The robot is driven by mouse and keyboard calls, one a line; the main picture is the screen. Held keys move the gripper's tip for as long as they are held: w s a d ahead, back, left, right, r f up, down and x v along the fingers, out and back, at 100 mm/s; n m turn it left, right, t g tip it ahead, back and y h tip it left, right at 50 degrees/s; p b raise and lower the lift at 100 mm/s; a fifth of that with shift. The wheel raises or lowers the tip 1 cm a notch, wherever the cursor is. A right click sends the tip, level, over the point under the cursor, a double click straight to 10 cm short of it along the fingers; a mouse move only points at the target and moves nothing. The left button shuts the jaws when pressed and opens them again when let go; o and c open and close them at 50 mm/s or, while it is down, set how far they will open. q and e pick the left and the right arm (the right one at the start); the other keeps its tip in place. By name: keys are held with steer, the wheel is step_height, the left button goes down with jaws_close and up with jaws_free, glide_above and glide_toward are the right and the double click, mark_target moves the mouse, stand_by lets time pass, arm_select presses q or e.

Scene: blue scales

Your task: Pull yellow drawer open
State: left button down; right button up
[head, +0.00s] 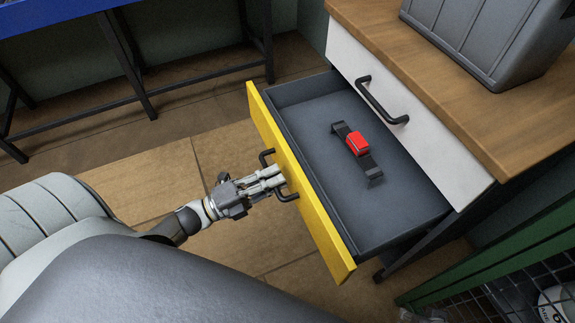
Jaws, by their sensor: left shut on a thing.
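The yellow drawer (325,243) stands pulled well out of the cabinet, below a white drawer front. Its dark handle (288,196) is on the outer face of the yellow front. My left gripper (276,179) is shut on this handle, and its fingers hide the middle of it. Inside the drawer's grey tray lies a dark strap-like item with a red block (357,144) on it.
The white drawer (415,120) with a black handle is closed above. A grey bin (490,35) stands on the wooden cabinet top (405,45). A green-framed wire cage (500,275) is at the lower right. Bare floor lies left of the drawer.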

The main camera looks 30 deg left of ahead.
arm_select(q)
steer(key=shift+s+a, duration=0.25)
steer(key=shift+s, duration=0.1)
arm_select(e)
steer(key=shift+f, duration=0.3)
arm_select(q)
steer(key=c, duration=1.5)
jaws_free()
arm_select(e)
steer(key=shift+r, duration=0.1)
arm_select(q)
steer(key=v, duration=1.2)
